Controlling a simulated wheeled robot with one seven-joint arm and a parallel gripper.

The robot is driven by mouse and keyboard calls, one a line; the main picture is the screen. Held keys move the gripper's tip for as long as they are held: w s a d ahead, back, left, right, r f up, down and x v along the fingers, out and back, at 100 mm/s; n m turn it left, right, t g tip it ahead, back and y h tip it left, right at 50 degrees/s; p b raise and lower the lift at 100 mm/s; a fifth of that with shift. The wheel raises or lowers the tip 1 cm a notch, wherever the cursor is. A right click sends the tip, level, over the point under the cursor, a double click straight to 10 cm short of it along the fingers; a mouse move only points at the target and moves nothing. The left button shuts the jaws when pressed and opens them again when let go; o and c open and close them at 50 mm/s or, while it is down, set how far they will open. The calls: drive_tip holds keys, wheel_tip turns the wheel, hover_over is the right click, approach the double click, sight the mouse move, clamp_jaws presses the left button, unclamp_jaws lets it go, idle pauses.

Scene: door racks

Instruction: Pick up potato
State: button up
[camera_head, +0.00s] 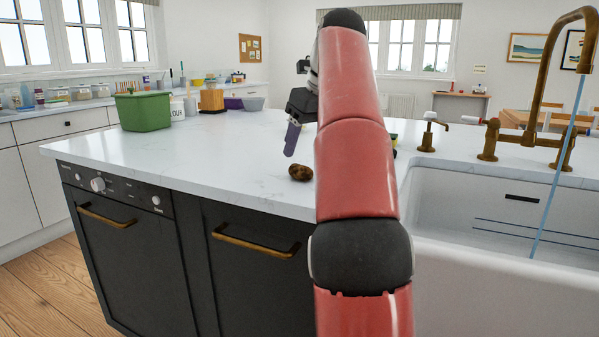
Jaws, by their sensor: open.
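A small brown potato (300,173) lies on the white countertop (200,170), near its front edge and just left of my red arm. My gripper (291,146) hangs above and slightly behind or beside the potato, pointing down, apart from it. One dark bluish finger shows clearly. The other finger is hidden or lined up behind it. Nothing shows held in the gripper. My arm covers part of the counter to the right of the potato.
A green bin (143,111), a wooden block (212,100) and a grey bowl (253,104) stand at the back left of the counter. A white sink (490,205) with a brass faucet (543,100) is at the right. The counter left of the potato is clear.

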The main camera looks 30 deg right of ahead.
sight(304, 167)
drive_tip(key=shift+d+x, duration=0.2)
drive_tip(key=shift+x, duration=1.3)
drive_tip(key=shift+d+x, duration=0.2)
drive_tip(key=shift+x, duration=1.3)
drive_tip(key=shift+s+f, duration=0.15)
drive_tip(key=c, duration=1)
